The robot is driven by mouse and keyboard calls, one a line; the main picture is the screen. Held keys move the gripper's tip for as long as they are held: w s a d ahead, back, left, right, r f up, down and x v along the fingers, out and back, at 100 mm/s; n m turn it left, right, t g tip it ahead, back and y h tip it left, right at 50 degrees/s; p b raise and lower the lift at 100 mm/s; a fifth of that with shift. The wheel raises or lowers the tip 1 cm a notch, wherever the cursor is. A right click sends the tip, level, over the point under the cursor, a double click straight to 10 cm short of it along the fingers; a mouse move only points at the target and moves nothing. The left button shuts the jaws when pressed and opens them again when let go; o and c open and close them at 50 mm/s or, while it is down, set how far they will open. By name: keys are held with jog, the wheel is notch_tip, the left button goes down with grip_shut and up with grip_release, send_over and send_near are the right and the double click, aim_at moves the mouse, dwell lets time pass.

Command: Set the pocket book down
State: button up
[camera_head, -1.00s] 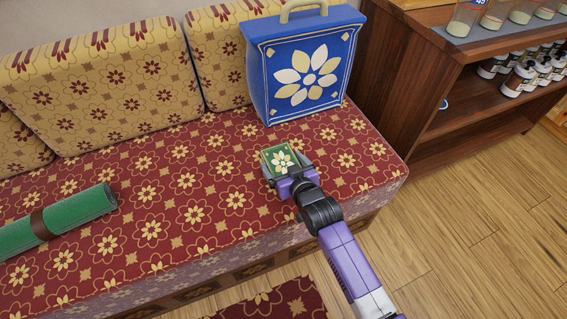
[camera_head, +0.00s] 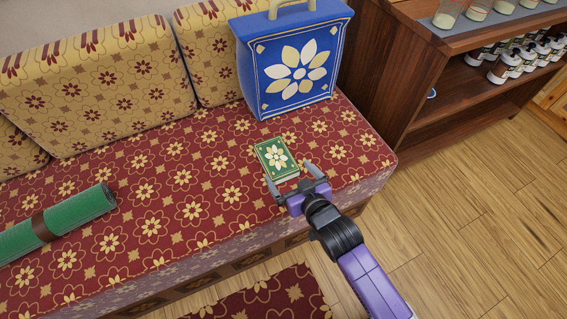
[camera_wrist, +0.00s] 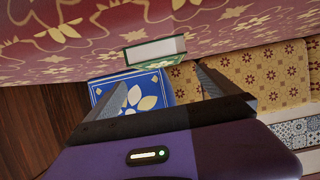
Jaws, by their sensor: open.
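The pocket book (camera_head: 277,157) is small and green, with a pale flower on its cover. It lies flat on the red patterned seat of the sofa (camera_head: 165,200), in front of the blue flowered bag. My gripper (camera_head: 291,178) is open and empty, just on the near side of the book, with its fingers apart. In the wrist view the book (camera_wrist: 154,51) shows its pale page edge and green cover, beyond the fingertips of my gripper (camera_wrist: 160,84) and apart from them.
The blue bag (camera_head: 292,65) with a beige handle stands on the seat behind the book. A green roll (camera_head: 60,225) with a brown band lies at the left. A wooden shelf (camera_head: 425,75) with jars stands at the right. The seat between roll and book is clear.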

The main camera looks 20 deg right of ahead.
jog(key=shift+v, duration=0.85)
jog(key=s+d+f+v, duration=0.1)
jog(key=f+v, duration=0.1)
jog(key=v, duration=0.8)
jog(key=s+f+v, duration=0.1)
jog(key=f+v, duration=0.1)
jog(key=v, duration=0.8)
jog(key=s+a+r+t, duration=0.1)
jog(key=s+r, duration=1.1)
jog(key=shift+r, duration=0.25)
